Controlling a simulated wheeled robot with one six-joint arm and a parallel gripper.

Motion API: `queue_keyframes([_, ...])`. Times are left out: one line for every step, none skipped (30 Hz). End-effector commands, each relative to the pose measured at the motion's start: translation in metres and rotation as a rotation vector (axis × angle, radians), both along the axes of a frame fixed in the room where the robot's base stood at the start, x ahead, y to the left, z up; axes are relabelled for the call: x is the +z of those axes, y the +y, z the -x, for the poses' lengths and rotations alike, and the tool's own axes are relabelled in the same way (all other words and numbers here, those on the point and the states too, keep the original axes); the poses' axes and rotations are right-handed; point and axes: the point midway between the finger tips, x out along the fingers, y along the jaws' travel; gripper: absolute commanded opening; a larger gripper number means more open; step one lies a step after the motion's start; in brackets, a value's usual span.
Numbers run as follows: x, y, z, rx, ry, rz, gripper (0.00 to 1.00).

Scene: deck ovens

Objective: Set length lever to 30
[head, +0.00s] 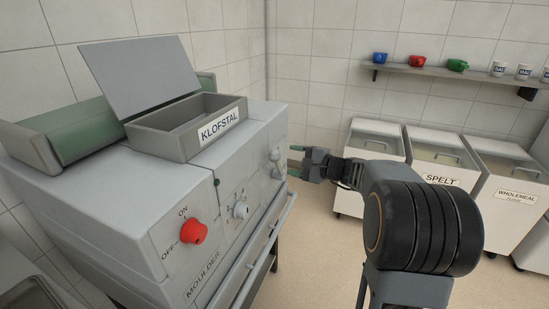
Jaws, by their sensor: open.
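The grey moulder (130,215) fills the left of the head view, with its control face turned toward my arm. A light-grey control (275,155) with a second rounded part (277,173) below it sits at the far right of that face. I cannot tell for certain whether it is the length lever, and no scale number is readable. A small grey dial (240,210) with tiny marks sits left of it. My gripper (297,162) is open, its green-tipped fingers pointing left at the far-right control. They look close to it; contact cannot be told.
A red ON/OFF knob (194,232) and a front rail (245,255) are on the moulder. Its KLOFSTAL hopper (160,139) has a raised lid (140,75). White flour bins (445,190) stand behind my arm, under a shelf (440,73). Bare floor (315,245) lies between.

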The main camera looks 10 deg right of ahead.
Motion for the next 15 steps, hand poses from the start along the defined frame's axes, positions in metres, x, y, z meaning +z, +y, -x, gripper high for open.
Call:
queue_keyframes([-0.002,0.008,-0.008,0.003,0.002,-0.001,0.67])
queue_keyframes([-0.003,0.011,-0.012,0.004,0.001,-0.001,0.67])
queue_keyframes([-0.004,0.017,-0.017,0.004,0.002,0.000,0.67])
queue_keyframes([-0.005,0.020,-0.021,0.004,0.002,0.000,0.67])
queue_keyframes([-0.005,0.023,-0.025,0.003,0.002,-0.001,0.67])
queue_keyframes([-0.006,0.028,-0.030,0.003,0.001,0.001,0.67])
queue_keyframes([-0.007,0.031,-0.033,0.002,0.002,0.000,0.67])
queue_keyframes([-0.008,0.033,-0.036,0.003,0.001,0.001,0.67])
queue_keyframes([-0.008,0.037,-0.040,0.003,0.001,0.001,0.67])
queue_keyframes([-0.009,0.039,-0.043,0.002,0.001,0.001,0.67])
queue_keyframes([-0.009,0.041,-0.045,0.002,0.001,0.001,0.67])
queue_keyframes([-0.010,0.044,-0.048,0.001,0.001,0.000,0.67])
queue_keyframes([-0.010,0.045,-0.050,0.001,0.001,0.000,0.67])
queue_keyframes([-0.010,0.047,-0.052,0.001,0.001,0.000,0.67])
queue_keyframes([-0.011,0.049,-0.054,0.001,0.001,0.002,0.67])
